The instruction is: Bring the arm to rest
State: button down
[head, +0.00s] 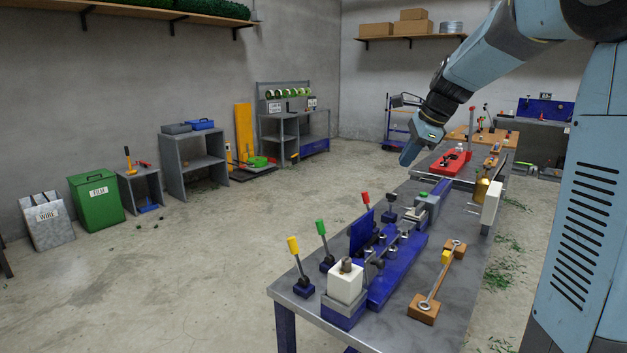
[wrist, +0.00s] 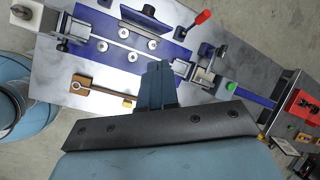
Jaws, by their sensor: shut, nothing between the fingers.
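My gripper (head: 408,156) hangs at the end of my blue arm, above the long grey workbench (head: 455,299), with its fingers pointing down. In the wrist view my gripper (wrist: 155,68) shows its fingers together with nothing between them. Below it on the bench lies a blue wire-twisting fixture (head: 385,281) with bolts and clamps; it also shows in the wrist view (wrist: 118,57). My gripper is apart from the fixture and the bench top.
Yellow (head: 294,247), green (head: 322,229) and red (head: 366,199) lever knobs rise from the bench's left edge. A wooden block holder with a rod (head: 423,308) lies at the bench's right. A red tool (head: 452,160) sits farther back. The floor to the left is largely clear.

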jog(key=s+f+n+t+h, duration=0.1)
jog(key=s+f+n, duration=0.1)
jog(key=s+n, duration=0.7)
jog(key=s+f+n+h, duration=0.2)
jog(key=s+n, duration=0.7)
jog(key=s, duration=1.3)
jog(key=shift+s+a+f+n+t, duration=0.35)
jog(key=shift+s+a+n+t, duration=0.05)
jog(key=shift+a, duration=0.05)
